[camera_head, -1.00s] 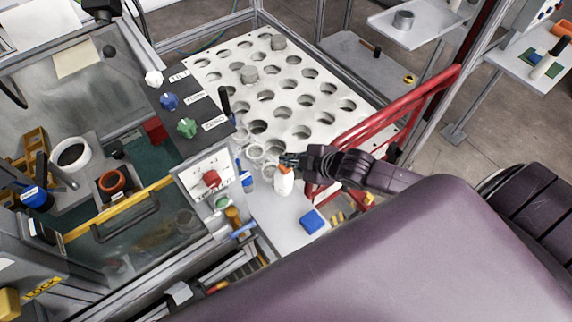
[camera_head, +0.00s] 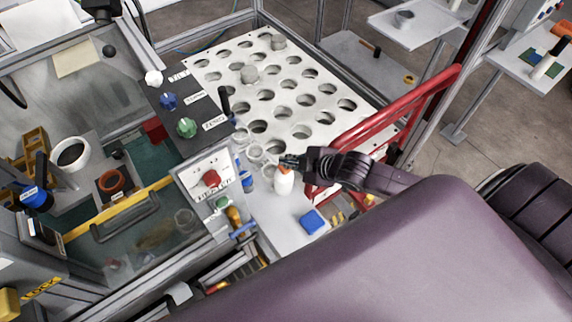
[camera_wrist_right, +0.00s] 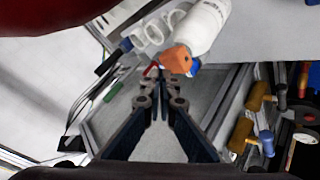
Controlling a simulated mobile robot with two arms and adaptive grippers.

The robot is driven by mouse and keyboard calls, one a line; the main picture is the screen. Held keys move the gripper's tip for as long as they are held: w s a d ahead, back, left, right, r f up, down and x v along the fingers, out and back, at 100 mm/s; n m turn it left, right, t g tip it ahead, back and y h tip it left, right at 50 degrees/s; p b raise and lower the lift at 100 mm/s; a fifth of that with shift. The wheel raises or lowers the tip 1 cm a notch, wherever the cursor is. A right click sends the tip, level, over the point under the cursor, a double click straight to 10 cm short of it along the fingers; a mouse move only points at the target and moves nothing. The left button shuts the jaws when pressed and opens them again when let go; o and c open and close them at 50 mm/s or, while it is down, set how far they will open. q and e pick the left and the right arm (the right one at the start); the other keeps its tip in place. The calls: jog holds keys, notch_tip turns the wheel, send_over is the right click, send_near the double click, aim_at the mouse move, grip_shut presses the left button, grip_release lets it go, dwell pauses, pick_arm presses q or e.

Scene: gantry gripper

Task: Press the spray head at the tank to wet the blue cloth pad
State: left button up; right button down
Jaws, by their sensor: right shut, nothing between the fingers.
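A white spray bottle (camera_head: 284,183) with an orange spray head (camera_head: 283,169) stands on the pale ledge beside the perforated plate. My right gripper (camera_head: 287,162) is shut and empty at the spray head, its tips overlapping the head's top in the head view. In the right wrist view the shut fingertips (camera_wrist_right: 160,76) are just below the orange head (camera_wrist_right: 176,60); contact is unclear. The white bottle (camera_wrist_right: 206,26) lies beyond them. The blue cloth pad (camera_head: 312,221) is flat on the ledge, in front of the bottle and to its right. My left gripper is out of view.
Clear round cups (camera_head: 254,152) stand behind the bottle to the left. A red tubular frame (camera_head: 390,122) rises close to my right forearm. A control box with a red knob (camera_head: 211,178) is to the left. Bare ledge (camera_head: 275,215) lies left of the pad.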

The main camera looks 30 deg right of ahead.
jog(key=shift+f, duration=0.5)
dwell(0.6)
jog(key=shift+r, duration=0.1)
jog(key=shift+r+p, duration=0.9)
jog(key=r+p, duration=0.6)
jog(key=shift+s+p, duration=0.25)
jog(key=shift+p, duration=0.15)
dwell(1.6)
